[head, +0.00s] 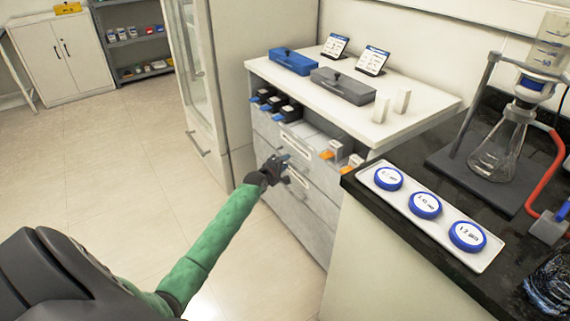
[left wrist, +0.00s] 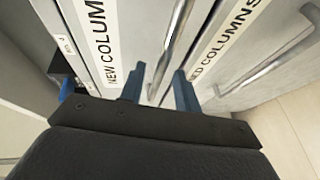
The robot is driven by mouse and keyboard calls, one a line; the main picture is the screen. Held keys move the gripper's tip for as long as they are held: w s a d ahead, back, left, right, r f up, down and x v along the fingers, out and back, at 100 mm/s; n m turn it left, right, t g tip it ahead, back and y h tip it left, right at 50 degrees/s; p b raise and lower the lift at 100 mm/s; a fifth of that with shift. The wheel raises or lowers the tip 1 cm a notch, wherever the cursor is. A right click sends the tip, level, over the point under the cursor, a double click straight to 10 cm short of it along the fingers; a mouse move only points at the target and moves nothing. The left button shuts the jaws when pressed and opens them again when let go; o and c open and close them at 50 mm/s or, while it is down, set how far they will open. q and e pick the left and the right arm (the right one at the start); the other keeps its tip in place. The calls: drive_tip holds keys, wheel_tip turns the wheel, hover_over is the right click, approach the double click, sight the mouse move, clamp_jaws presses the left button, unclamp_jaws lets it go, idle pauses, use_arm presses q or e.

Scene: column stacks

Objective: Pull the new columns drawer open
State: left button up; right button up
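The new columns drawer is the upper drawer front (head: 268,127) of the grey cabinet, and it looks closed. Its "NEW COLUMNS" label (left wrist: 101,45) and bar handle (left wrist: 172,45) show in the left wrist view. My left gripper (head: 284,157) is in front of the drawers, its blue fingers (left wrist: 159,90) apart. In the left wrist view the near end of the new columns handle appears between the fingers; I cannot tell whether they touch it. The used columns drawer, with its own bar handle (left wrist: 265,68), is beside it in that view. My right gripper is not in view.
Several column boxes (head: 275,105) stick out above the drawers. A blue case (head: 292,62) and a grey case (head: 343,87) lie on the white top. A black counter (head: 400,215) with a tray (head: 397,200) stands to the right. The floor (head: 130,150) at left is clear.

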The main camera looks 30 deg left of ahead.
use_arm(q)
drive_tip(key=shift+w, duration=0.3)
clamp_jaws()
